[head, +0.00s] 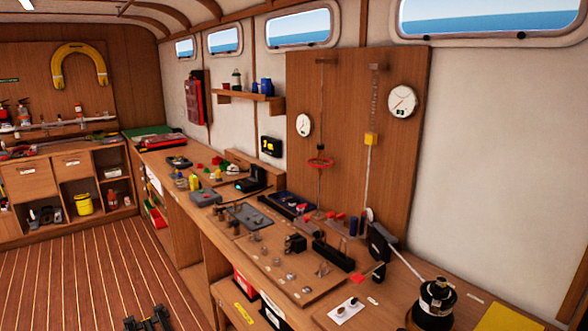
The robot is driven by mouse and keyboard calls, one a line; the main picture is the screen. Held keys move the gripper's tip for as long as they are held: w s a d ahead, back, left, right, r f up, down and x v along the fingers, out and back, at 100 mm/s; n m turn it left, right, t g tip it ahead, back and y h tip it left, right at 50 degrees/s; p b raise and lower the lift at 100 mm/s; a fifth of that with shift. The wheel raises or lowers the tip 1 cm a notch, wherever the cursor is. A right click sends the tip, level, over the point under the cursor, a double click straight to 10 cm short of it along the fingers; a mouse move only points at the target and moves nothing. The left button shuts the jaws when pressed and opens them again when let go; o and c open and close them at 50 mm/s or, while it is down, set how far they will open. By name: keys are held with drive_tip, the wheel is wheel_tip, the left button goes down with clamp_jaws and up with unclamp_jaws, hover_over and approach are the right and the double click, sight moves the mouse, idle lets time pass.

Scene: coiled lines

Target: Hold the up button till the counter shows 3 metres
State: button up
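A white plate with two small dark buttons (345,309) lies on the near end of the bench, at the bottom of the head view. I cannot read which button is up. A small black display with yellow figures (270,146) is on the wall left of the wooden panel; its digits are too small to read surely. A black drum (434,300) stands right of the buttons, with a pale line running to a black upright part (381,243). What looks like my gripper (148,319) shows dark at the bottom edge, over the floor, far left of the buttons. Its opening is unclear.
The long bench (330,284) is crowded with small tools and parts. A wooden panel (345,100) behind it carries two round dials, a red ring (320,163) and a yellow block (371,139). A yellow sheet (505,318) lies at the right. The striped floor (80,265) is mostly clear.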

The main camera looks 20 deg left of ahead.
clamp_jaws()
idle(1.5)
